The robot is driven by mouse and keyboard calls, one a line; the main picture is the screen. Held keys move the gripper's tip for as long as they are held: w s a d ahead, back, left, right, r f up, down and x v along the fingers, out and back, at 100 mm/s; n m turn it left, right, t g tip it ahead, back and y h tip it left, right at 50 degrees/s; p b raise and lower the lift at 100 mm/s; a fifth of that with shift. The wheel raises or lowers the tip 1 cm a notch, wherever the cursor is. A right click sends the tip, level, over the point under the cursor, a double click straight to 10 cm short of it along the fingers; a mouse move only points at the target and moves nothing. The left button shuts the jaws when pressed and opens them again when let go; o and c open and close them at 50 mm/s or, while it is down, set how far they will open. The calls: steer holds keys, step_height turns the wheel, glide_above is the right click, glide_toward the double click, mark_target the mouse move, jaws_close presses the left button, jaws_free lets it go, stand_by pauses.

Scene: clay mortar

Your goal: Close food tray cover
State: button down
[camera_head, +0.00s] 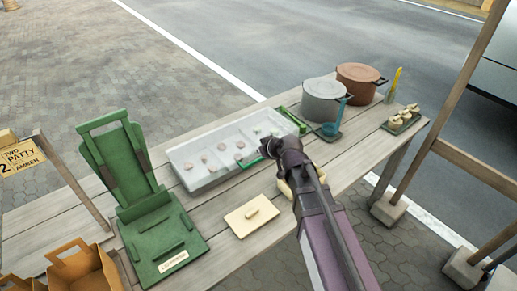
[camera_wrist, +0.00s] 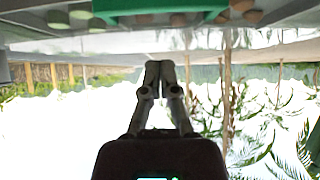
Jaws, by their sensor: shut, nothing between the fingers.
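A long pale food tray (camera_head: 204,181) with small pieces of food inside lies across the middle of the table. A green handle-like part (camera_head: 252,163) shows at its near right side, and another green part (camera_head: 293,120) at its right end. I cannot tell clearly how the cover sits. My gripper (camera_head: 267,148) is over the tray's near right edge, close to the green part, and hides some of the tray. In the wrist view my gripper (camera_wrist: 160,66) is shut and empty, with a green bar (camera_wrist: 160,8) at the top, apart from the fingertips.
A cream board with a knob (camera_head: 247,218) lies in front of the tray. A green press-like stand (camera_head: 160,240) is at left. A grey pot (camera_head: 323,101), a brown pot (camera_head: 358,82) and a small tray (camera_head: 402,122) stand at right. Brown bags (camera_head: 80,269) are at lower left.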

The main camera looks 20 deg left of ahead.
mark_target(257, 161)
steer(key=f+b, duration=0.4)
steer(key=f, duration=0.1)
steer(key=shift+s+d, duration=0.15)
steer(key=shift+d, duration=0.05)
steer(key=shift+s+d+f+b, duration=0.15)
steer(key=shift+f+b, duration=0.1)
steer(key=shift+b, duration=0.15)
steer(key=shift+r, duration=0.15)
